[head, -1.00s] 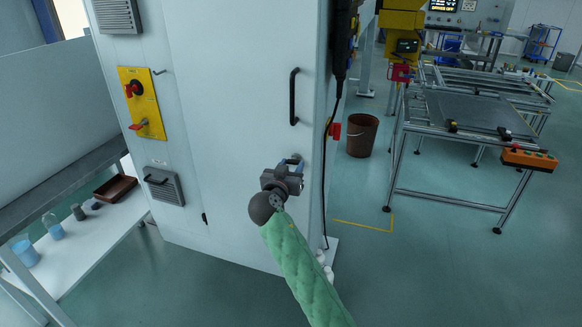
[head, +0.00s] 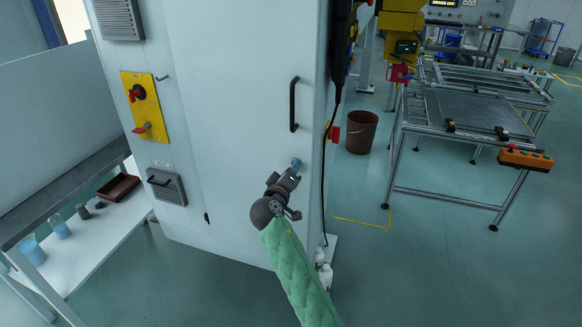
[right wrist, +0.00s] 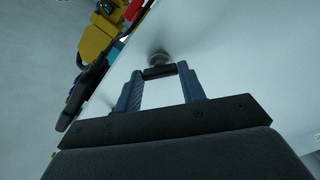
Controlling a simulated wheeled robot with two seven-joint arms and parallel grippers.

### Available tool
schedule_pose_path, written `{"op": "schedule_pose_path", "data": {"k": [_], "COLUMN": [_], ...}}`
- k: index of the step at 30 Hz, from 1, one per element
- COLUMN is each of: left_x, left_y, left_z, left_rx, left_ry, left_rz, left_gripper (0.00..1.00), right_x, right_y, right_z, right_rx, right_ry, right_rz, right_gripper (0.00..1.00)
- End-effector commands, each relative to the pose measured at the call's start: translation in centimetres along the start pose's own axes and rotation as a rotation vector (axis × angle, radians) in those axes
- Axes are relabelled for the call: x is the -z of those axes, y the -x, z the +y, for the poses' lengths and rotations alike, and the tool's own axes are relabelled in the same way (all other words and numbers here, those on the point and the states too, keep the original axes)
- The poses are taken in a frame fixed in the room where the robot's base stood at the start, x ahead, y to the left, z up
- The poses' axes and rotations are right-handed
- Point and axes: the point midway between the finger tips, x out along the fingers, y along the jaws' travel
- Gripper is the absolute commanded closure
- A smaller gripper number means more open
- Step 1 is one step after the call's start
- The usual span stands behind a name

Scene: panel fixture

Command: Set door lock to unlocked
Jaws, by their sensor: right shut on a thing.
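The door lock (right wrist: 159,57) is a small round grey fitting with a dark crossbar on the pale cabinet door (head: 240,110), below the black door handle (head: 294,104). My right gripper (right wrist: 161,77) has its two blue-grey fingers at both ends of the crossbar, shut on the lock. In the head view my right gripper (head: 294,166) meets the door near its right edge, tilted, and mostly hides the lock. I cannot read any lock marking. My left gripper is not in view.
A yellow panel with red switches (head: 146,107) is on the cabinet's left part. A black cable (head: 329,170) hangs along the cabinet's right side. A brown bucket (head: 361,132) and a metal-framed table (head: 470,110) stand to the right, with open floor in front.

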Motion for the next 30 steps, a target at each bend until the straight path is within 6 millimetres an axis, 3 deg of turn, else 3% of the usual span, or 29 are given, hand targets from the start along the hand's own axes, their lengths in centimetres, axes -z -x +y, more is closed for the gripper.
{"op": "schedule_pose_path", "data": {"k": [6, 17, 30], "left_x": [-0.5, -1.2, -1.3], "left_y": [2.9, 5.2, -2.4], "left_z": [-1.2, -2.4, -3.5], "left_rx": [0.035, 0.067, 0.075], "left_ry": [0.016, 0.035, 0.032], "left_rz": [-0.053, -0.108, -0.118], "left_gripper": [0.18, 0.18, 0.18], "right_x": [0.2, 0.2, 0.3], "right_y": [0.0, 0.0, 0.1], "right_z": [0.2, 0.1, 0.1], "right_rx": [0.001, 0.000, 0.000], "right_ry": [0.172, 0.338, 0.526], "right_rz": [0.002, 0.002, 0.003], "right_gripper": [0.83, 0.83, 0.83]}}
